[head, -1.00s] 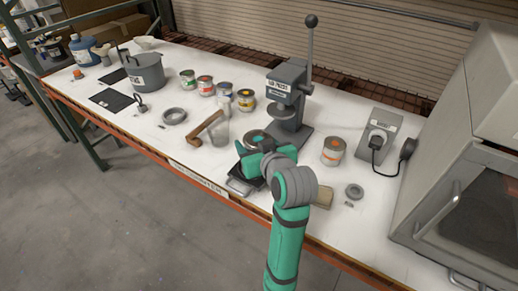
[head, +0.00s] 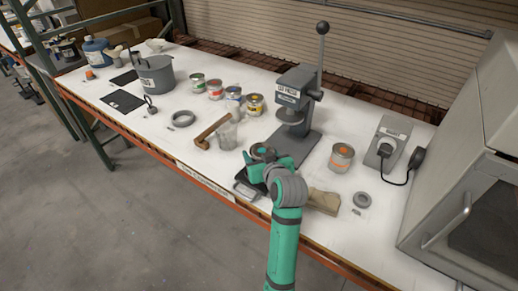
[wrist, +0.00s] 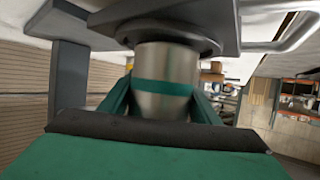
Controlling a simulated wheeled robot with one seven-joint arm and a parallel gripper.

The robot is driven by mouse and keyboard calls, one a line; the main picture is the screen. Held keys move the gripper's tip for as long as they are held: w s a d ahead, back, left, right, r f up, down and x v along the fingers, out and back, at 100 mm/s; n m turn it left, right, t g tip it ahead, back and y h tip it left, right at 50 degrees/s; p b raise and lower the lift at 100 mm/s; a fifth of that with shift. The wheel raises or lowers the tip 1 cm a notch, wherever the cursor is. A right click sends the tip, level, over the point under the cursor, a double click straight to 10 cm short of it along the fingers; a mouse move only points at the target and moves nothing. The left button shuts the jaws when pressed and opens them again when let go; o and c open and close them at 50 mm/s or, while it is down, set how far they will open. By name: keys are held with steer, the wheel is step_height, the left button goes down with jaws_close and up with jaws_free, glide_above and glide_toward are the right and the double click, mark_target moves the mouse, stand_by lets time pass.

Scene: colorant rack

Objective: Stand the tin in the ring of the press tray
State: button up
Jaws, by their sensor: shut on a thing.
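My gripper (head: 264,163) is shut around a metal tin with a teal band (wrist: 165,80), which shows between the fingers in the wrist view. In the head view the tin's round top (head: 263,152) shows above the gripper. The wrist view looks upside down. In it the tin's lower end meets the dark ring (wrist: 170,33) of the press tray (wrist: 228,12). I cannot tell whether the tin is fully seated in the ring. In the head view the gripper and wrist hide most of the tray (head: 244,188), leaving its front handle part visible.
The press (head: 297,95) stands just behind the gripper. Another tin with an orange mark (head: 341,158) stands to the right. A tan block (head: 323,202) and a grey ring (head: 362,199) lie at the front right.

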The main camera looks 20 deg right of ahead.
steer(key=shift+f, duration=0.2)
steer(key=shift+f, duration=0.15)
steer(key=o, duration=1.2)
steer(key=shift+s, duration=0.1)
steer(key=v, duration=1.2)
